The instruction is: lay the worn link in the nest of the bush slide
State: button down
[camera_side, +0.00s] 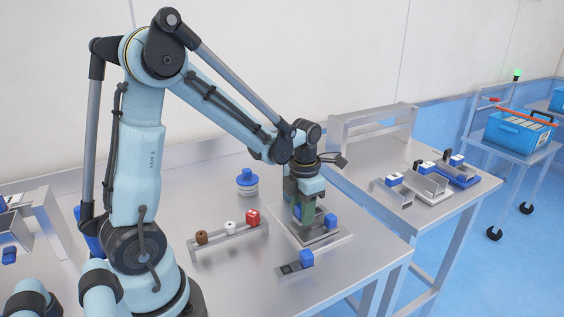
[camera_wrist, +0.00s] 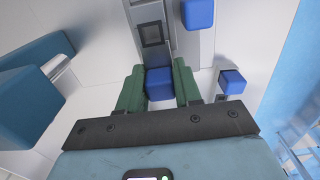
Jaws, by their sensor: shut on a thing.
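My gripper (camera_side: 304,225) is low over a flat grey plate fixture (camera_side: 342,238) near the table's front edge. In the wrist view its two green fingers (camera_wrist: 159,88) are shut on a blue block (camera_wrist: 159,76). What lies under the block is hidden, and I cannot tell whether it is lifted. A grey strip with a dark square recess (camera_wrist: 151,35) runs ahead of the fingers. Another blue block (camera_wrist: 197,12) stands beside it. A third blue block (camera_wrist: 232,82) stands farther right. I cannot tell for sure which piece is the worn link or which recess is the nest.
A low rack (camera_side: 222,245) with brown, white and red pieces stands left of my gripper. A round white piece with a blue top (camera_side: 247,184) stands behind. A small grey piece with a blue block (camera_side: 306,258) lies in front.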

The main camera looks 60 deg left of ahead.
jog(key=shift+f, duration=0.6)
jog(key=c, duration=0.7)
grip_release()
notch_tip(320, 180, up, 12)
dwell(0.5)
